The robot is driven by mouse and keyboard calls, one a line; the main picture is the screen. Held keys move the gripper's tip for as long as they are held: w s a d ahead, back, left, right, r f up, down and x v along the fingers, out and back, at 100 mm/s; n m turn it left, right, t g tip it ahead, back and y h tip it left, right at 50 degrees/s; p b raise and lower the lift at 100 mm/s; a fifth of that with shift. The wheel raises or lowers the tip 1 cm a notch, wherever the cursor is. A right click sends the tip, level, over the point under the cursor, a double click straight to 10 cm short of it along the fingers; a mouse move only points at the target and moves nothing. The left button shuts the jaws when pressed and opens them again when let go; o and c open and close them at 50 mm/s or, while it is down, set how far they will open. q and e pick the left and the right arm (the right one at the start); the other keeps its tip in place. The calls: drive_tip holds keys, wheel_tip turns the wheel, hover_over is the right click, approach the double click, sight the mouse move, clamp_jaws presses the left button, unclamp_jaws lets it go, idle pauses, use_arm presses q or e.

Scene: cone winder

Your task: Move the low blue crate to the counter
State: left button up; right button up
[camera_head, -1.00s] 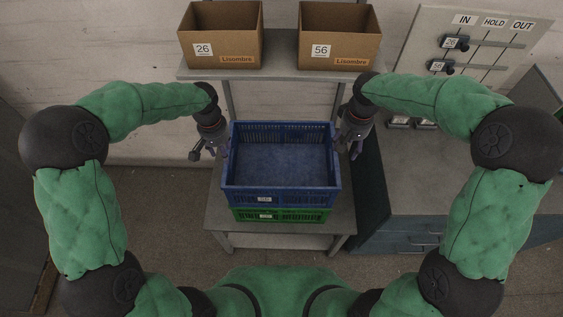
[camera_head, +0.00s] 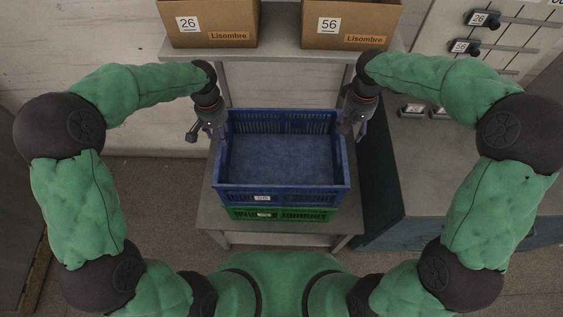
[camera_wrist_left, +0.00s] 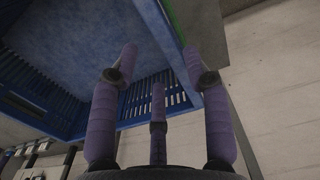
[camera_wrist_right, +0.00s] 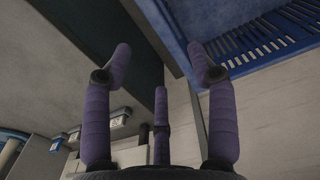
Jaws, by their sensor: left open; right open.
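The low blue crate (camera_head: 283,195) is empty and sits on top of a green crate (camera_head: 285,214) on a small grey stand. My left gripper (camera_head: 200,137) is open at the crate's left side, near its far corner. In the left wrist view its fingers (camera_wrist_left: 158,75) lie over the crate's slotted wall (camera_wrist_left: 150,98). My right gripper (camera_head: 355,128) is open at the crate's right side. In the right wrist view its fingers (camera_wrist_right: 160,75) are beside the crate's rim (camera_wrist_right: 160,25). I cannot tell whether either touches the crate. The counter (camera_head: 440,160) is on the right.
Two cardboard boxes, 26 (camera_head: 208,24) and 56 (camera_head: 350,24), stand on a shelf (camera_head: 280,48) behind the crate. A panel with sliders (camera_head: 490,40) is at the back right. Floor shows left of the stand (camera_head: 220,215).

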sight(225, 152)
use_arm(q)
drive_tip(key=shift+s+r, duration=0.1)
drive_tip(key=shift+r, duration=0.05)
use_arm(e)
drive_tip(key=shift+s+r, duration=0.1)
drive_tip(key=shift+r, duration=0.05)
use_arm(q)
wheel_tip(225, 152, down, 11)
use_arm(e)
wheel_tip(225, 152, down, 11)
use_arm(q)
clamp_jaws()
use_arm(e)
drive_tip(key=c, duration=1)
clamp_jaws()
use_arm(q)
drive_tip(key=shift+r, duration=0.1)
